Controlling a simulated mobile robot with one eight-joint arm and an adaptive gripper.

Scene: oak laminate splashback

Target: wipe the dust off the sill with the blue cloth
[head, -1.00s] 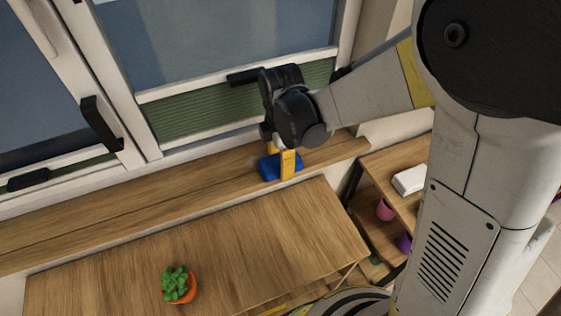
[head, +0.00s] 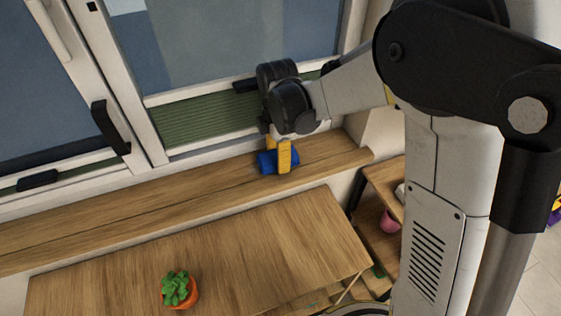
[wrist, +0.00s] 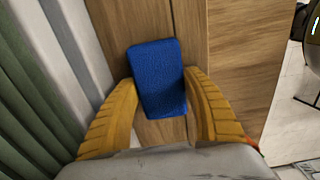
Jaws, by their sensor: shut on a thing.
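The blue cloth (head: 267,163) is a thick folded block at the right part of the wooden window sill (head: 130,205). My gripper (head: 279,159) points down over the sill, its yellow fingers shut on the cloth. In the wrist view the cloth (wrist: 158,72) sits between the two fingertips (wrist: 160,84), over the wood of the sill (wrist: 235,70). I cannot tell whether the cloth's underside touches the sill. I cannot make out any dust on the visible wood; the patch under the cloth and gripper is hidden.
The window frame (head: 240,88) with black handles (head: 110,127) stands behind the sill. A wooden table (head: 240,250) in front holds a green plant in an orange pot (head: 177,290). A shelf (head: 385,190) with a pink pot (head: 390,222) is at right. The sill's left stretch is clear.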

